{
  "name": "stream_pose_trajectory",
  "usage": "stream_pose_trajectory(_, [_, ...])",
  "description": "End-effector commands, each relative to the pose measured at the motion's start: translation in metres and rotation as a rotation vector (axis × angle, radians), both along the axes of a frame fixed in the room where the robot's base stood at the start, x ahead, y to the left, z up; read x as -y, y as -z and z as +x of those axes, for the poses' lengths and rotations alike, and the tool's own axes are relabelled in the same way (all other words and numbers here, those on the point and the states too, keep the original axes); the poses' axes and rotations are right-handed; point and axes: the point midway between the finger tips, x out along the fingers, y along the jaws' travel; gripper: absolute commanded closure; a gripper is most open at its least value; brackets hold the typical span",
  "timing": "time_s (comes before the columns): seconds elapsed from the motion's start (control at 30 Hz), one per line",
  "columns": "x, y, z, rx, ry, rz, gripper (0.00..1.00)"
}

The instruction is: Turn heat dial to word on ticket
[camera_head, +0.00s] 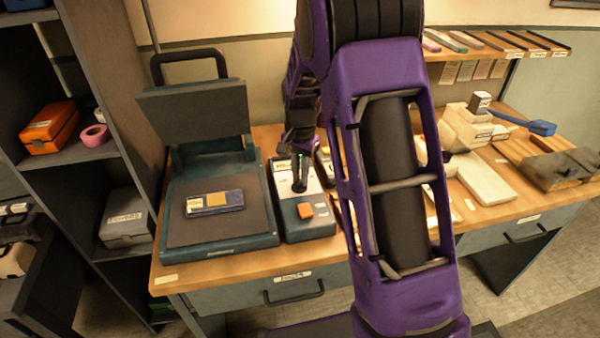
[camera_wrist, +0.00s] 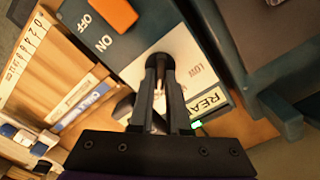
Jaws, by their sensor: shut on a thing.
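The heat control box (camera_head: 305,215) stands right of the press, with a pale panel and an orange switch (camera_head: 305,211). My gripper (camera_head: 299,186) reaches down onto its panel. In the wrist view my gripper (camera_wrist: 160,66) is shut on the dark heat dial, which the fingers mostly hide. The word LOW shows beside the fingers; other dial words are covered or unreadable. A green lamp (camera_wrist: 198,124) is lit beside a partly hidden label starting "REA". A blue piece with a gold patch and a small pale tag (camera_head: 195,203) lies on the press; the tag is too small to read.
The press (camera_head: 220,248) is open, its upper plate (camera_head: 195,108) raised close to the left of my gripper. My arm hides part of the bench's middle. White blocks and a blue-handled tool (camera_head: 541,127) are at right. A dark shelf unit stands left.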

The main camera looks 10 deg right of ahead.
Motion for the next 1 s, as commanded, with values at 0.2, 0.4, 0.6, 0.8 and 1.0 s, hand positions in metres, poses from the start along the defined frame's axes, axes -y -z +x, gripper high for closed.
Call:
stream_pose_trajectory(0.2, [0.0004,-0.0010,0.0007,0.003,0.036,-0.001,1.00])
stream_pose_trajectory(0.4, [0.0005,-0.0009,0.0007,0.004,0.042,-0.001,1.00])
stream_pose_trajectory(0.6, [0.0005,-0.0009,0.0007,0.003,0.042,0.000,0.83])
stream_pose_trajectory(0.8, [0.0004,-0.0006,0.0004,0.002,0.040,-0.001,0.55])
stream_pose_trajectory(1.0, [0.0003,-0.0003,0.0001,0.001,0.040,-0.001,0.55])
